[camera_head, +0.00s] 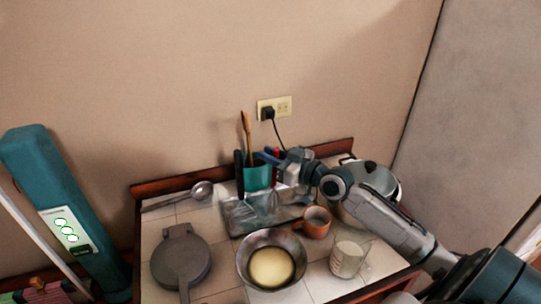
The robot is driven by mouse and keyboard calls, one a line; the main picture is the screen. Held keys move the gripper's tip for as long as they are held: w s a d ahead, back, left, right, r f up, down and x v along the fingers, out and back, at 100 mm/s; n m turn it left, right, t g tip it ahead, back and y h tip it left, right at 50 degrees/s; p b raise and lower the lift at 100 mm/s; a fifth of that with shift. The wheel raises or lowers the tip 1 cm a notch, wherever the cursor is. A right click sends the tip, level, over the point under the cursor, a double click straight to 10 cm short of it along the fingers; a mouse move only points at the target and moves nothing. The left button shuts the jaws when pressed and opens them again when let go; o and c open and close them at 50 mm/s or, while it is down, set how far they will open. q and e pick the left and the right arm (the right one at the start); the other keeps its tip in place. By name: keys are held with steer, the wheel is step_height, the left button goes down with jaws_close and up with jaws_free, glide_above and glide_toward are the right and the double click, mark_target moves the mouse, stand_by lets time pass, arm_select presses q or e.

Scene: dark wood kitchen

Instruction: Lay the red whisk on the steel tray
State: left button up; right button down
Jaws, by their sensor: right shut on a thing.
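The steel tray (236,217) lies on the tiled counter, below the teal utensil holder in the picture. My right gripper (272,157) reaches in from the right, above the back of the tray and in front of the holder. It is shut on the red whisk (276,152); a small bit of its red handle shows at the jaws. The whisk seems to hang down over the tray, but its wires are faint, and I cannot tell whether they touch it. My left gripper is not in view.
A teal holder (257,178) with utensils stands behind the tray. A ladle (202,190) lies left. A grey round pan (181,260), a bowl with yellow contents (270,268), an orange mug (314,222) and a glass (347,258) crowd the front. A steel pot (380,180) stands right.

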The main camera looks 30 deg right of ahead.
steer(key=shift+f, duration=0.15)
steer(key=c, duration=1.3)
jaws_free()
arm_select(q)
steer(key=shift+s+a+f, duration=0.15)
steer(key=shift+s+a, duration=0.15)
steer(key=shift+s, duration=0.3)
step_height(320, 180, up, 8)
steer(key=p, duration=0.7)
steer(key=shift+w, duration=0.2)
arm_select(e)
steer(key=v, duration=1.2)
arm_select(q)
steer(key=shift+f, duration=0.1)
